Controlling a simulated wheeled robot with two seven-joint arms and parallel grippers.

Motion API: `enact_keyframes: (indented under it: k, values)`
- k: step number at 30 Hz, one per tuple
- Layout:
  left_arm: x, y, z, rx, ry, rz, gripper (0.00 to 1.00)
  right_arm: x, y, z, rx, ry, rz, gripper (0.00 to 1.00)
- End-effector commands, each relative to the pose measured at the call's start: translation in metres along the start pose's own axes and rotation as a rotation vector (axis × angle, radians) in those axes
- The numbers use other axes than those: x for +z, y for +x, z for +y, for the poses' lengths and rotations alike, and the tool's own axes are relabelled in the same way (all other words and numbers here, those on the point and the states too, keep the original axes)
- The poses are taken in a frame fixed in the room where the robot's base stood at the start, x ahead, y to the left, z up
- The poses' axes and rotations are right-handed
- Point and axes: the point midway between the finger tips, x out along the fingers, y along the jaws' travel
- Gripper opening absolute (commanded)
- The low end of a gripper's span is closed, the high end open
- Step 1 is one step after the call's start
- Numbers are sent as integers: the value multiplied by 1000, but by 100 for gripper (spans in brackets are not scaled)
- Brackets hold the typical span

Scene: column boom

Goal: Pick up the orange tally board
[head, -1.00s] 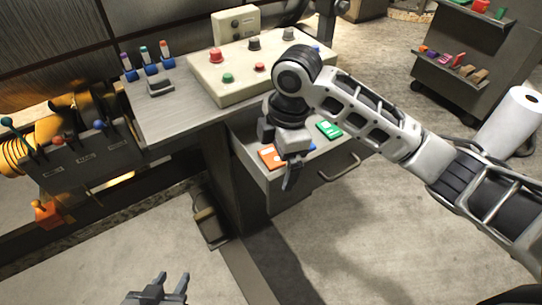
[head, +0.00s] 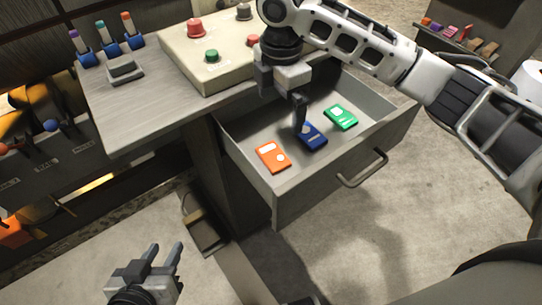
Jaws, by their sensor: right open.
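The orange tally board (head: 273,158) lies flat in the open drawer (head: 345,176), near its front left corner. A blue tally board (head: 313,136) and a green tally board (head: 341,117) lie to its right in the same drawer. My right gripper (head: 300,120) is open and empty. It points down over the drawer, above the blue board's left end and up and right of the orange board. My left gripper (head: 165,256) is open and empty, low over the floor at the lower left.
The desk top (head: 140,98) above the drawer holds a control box with buttons (head: 215,50), several markers (head: 105,38) and a grey block (head: 124,70). The drawer's handle (head: 363,168) sticks out in front. Levers stand at the left. Floor at the front is clear.

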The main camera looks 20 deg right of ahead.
Motion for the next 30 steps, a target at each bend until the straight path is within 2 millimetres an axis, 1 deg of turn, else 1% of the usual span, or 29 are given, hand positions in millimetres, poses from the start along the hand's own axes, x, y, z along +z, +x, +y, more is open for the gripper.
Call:
enact_keyframes:
  k: [1, 3, 6, 10, 13, 20, 27, 30]
  values:
    - [1, 0, 0, 1, -2, 1, 36, 0, 11, -1, -4, 1, 0, 100]
    - [1, 1, 0, 2, -4, 2, 36, 0, 27, -1, -6, 1, 0, 100]
    - [2, 1, 1, 4, -8, 5, 36, 0, 49, -1, -6, 0, 0, 100]
    - [2, 2, 1, 6, -10, 8, 36, 0, 74, -1, -3, 1, 1, 100]
    - [3, 2, 1, 6, -9, 9, 36, 0, 86, 0, -2, 0, 0, 100]
    - [4, 3, 0, 5, -8, 10, 36, 2, 102, 0, -2, 1, 0, 100]
    - [7, 4, 0, 5, -6, 12, 36, 6, 137, 2, -3, 0, 0, 100]
    - [6, 4, 0, 5, -5, 14, 36, 6, 144, 2, -1, -1, 0, 100]
